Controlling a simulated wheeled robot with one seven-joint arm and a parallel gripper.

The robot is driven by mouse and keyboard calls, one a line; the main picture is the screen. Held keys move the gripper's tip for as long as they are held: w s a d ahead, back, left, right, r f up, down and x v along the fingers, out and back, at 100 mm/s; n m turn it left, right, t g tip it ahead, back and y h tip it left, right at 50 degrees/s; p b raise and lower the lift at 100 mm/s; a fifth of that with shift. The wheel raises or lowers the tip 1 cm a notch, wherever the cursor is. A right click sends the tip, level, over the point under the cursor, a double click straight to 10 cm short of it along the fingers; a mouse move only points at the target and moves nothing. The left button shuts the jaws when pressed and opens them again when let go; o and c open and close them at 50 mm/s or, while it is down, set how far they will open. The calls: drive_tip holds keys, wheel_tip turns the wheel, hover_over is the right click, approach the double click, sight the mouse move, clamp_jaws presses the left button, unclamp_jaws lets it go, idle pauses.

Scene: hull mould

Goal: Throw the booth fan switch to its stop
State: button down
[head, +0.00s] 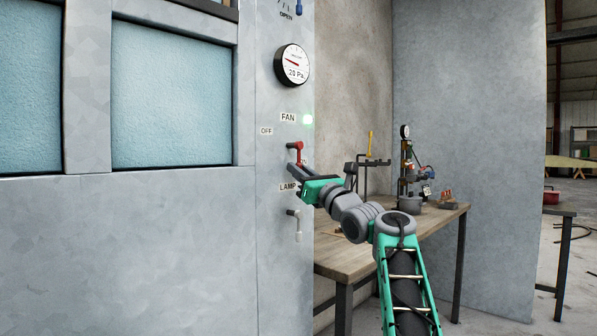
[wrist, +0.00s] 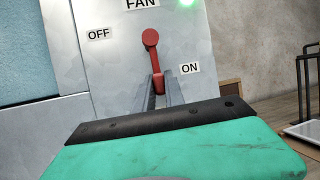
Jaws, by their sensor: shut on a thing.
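The booth fan switch is a red lever (head: 297,149) on the grey panel, below the FAN label (head: 288,117) and a lit green lamp (head: 308,119). In the wrist view the red lever (wrist: 151,42) hangs down from its round pivot, leaning slightly right toward the ON label (wrist: 190,68). The OFF label (wrist: 98,34) is up and to the left of it. My gripper (head: 298,168) reaches to the panel from the right. In the wrist view its grey fingers (wrist: 157,84) are shut on the lever's lower end, which they partly hide.
A white-handled LAMP switch (head: 297,224) sits just below on the same panel. A round pressure gauge (head: 292,65) is above. A wooden workbench (head: 390,242) with a pump stand (head: 407,170) stands to the right.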

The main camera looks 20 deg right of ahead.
drive_tip(key=shift+d, duration=0.1)
drive_tip(key=c, duration=1.7)
unclamp_jaws()
drive_tip(key=b+v, duration=0.2)
drive_tip(key=v, duration=0.5)
drive_tip(key=shift+s, duration=0.4)
drive_tip(key=shift+f, duration=0.15)
